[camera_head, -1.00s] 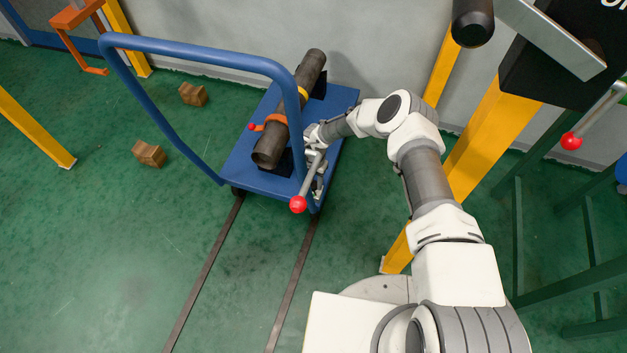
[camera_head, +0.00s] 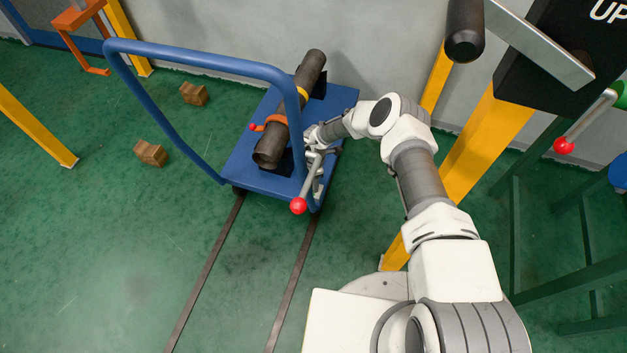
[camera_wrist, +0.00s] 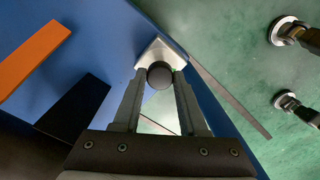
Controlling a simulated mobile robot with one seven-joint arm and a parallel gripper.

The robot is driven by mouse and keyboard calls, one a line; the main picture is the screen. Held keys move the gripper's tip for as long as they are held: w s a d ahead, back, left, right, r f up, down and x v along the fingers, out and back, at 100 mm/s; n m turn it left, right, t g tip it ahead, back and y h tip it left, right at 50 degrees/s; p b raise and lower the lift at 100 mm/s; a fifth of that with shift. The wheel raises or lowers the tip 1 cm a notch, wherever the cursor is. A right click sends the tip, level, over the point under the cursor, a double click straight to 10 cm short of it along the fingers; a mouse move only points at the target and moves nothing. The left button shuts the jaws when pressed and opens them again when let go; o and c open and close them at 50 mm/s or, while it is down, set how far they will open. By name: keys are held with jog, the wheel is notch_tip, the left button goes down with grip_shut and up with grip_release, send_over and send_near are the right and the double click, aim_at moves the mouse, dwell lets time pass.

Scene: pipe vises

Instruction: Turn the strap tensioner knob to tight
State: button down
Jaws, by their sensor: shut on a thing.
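My gripper (camera_wrist: 160,80) is shut on a dark round knob (camera_wrist: 160,74), with one finger on each side of it. The knob sits at a pale metal bracket (camera_wrist: 163,50) by the edge of the blue cart bed. In the head view my gripper (camera_head: 313,146) is at the right side of the blue cart (camera_head: 236,163), close to the pipe (camera_head: 270,148); the knob is hidden there. An orange strap (camera_head: 275,119) crosses the pipe, with a red ball (camera_head: 252,127) at its left end. An orange strip also shows in the wrist view (camera_wrist: 35,60). I cannot read the knob's setting.
A lever with a red ball (camera_head: 299,205) stands close to my gripper, by the blue push handle (camera_head: 205,54). Yellow posts (camera_head: 487,130) and a black box (camera_head: 550,70) stand right. Wooden blocks (camera_head: 150,153) lie left. The floor around the rails (camera_head: 205,265) is clear.

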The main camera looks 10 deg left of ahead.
jog(key=shift+m, duration=0.5)
jog(key=shift+c, duration=2.2)
grip_release()
notch_tip(320, 180, up, 18)
jog(key=p, duration=0.6)
jog(key=shift+f, duration=0.25)
